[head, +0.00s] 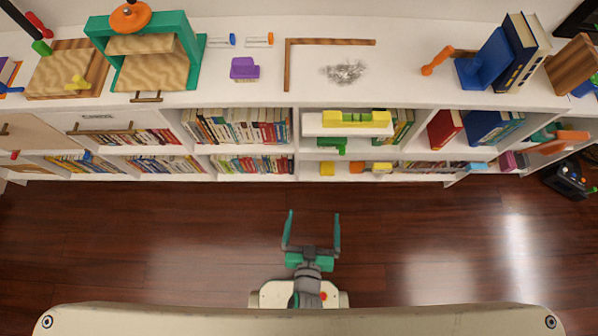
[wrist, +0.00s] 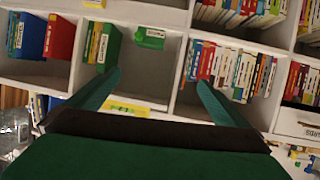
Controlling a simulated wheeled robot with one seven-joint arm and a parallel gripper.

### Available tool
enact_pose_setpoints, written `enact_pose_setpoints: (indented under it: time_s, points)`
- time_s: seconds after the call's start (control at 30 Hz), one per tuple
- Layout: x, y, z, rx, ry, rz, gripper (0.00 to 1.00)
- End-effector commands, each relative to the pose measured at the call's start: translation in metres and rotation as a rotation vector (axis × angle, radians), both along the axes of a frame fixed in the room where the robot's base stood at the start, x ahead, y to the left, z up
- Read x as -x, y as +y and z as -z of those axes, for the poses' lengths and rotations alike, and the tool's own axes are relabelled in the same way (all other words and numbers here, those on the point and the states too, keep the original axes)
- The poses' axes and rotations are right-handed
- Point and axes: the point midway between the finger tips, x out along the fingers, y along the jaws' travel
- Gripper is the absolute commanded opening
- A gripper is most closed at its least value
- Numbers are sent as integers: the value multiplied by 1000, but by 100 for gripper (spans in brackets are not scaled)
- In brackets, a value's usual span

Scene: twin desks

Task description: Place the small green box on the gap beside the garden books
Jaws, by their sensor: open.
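The small green box (head: 333,144) lies in the middle shelf compartment under the desk top, partly overhung by a white ledge in the head view. In the wrist view the green box (wrist: 150,38) shows a pale label. Upright green and yellow books, which look like the garden books (head: 402,125), stand at the right end of that compartment; they also show in the wrist view (wrist: 103,45). A bare gap (wrist: 127,34) lies between them and the box. My gripper (head: 313,218) is open and empty over the floor, in front of the shelves and apart from them.
A yellow block (head: 350,119) sits on the white ledge above the green box. Rows of books (head: 237,126) fill the compartment to the left. Red (head: 445,129) and blue books (head: 487,126) stand to the right. The wooden floor (head: 160,235) in front is clear.

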Motion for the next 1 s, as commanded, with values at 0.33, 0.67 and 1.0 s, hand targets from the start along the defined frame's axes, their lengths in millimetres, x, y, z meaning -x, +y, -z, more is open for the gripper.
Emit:
enact_pose_setpoints:
  time_s: [0.33,0.67,1.0]
  points:
    - [67,33,-127,-29,-111,-70,100]
    - [78,43,-163,-48,-147,-99,100]
    - [77,42,-162,-48,-146,-98,100]
